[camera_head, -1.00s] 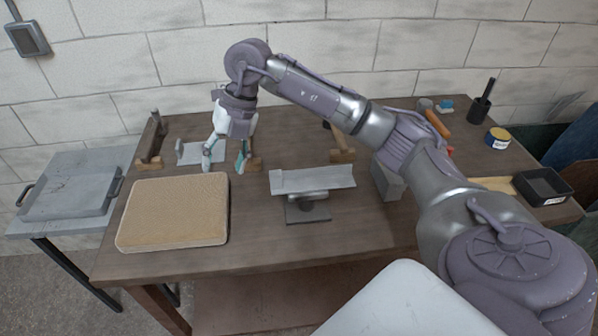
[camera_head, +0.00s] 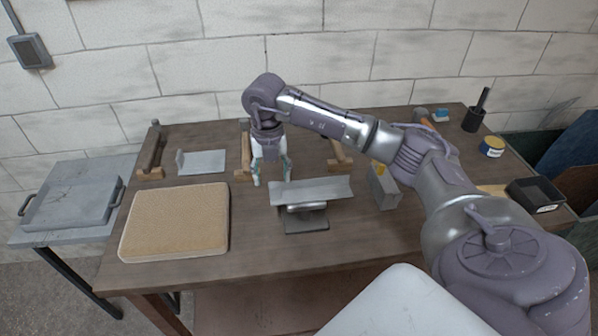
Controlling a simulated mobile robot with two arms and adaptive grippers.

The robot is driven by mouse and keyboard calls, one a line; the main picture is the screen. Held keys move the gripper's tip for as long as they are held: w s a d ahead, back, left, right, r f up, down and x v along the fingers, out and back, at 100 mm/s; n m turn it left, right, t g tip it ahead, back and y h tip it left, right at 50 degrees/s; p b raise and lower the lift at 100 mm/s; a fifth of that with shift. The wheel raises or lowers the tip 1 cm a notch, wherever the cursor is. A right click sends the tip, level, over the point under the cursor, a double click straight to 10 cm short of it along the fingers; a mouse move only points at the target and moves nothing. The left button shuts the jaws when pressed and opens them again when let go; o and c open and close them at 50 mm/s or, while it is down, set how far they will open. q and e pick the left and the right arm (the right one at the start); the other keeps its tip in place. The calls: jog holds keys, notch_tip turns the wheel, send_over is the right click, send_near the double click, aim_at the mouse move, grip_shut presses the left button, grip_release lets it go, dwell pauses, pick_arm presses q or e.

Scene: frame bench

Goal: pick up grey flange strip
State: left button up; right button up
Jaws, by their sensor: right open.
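I cannot tell for certain which one the task names. My right gripper (camera_head: 271,182) points down with its fingers apart and empty, just behind the left end of the strip on the stand. I cannot tell whether it touches the strip. My left gripper is not in view.
A tan padded board (camera_head: 175,222) lies at the front left. Wooden supports (camera_head: 151,155) stand along the back. A grey block (camera_head: 383,187) is right of the stand. A black tray (camera_head: 541,194) and a tin (camera_head: 492,147) are far right.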

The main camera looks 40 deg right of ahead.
aim_at(275, 183)
jog(key=f, duration=0.1)
jog(key=f+p, duration=0.1)
jog(key=f, duration=0.1)
jog(key=shift+s+d+f+p, duration=0.2)
jog(key=shift+s+f+p, duration=0.05)
jog(key=shift+p, duration=0.05)
jog(key=shift+f, duration=0.35)
jog(key=shift+w+r, duration=0.1)
grip_shut()
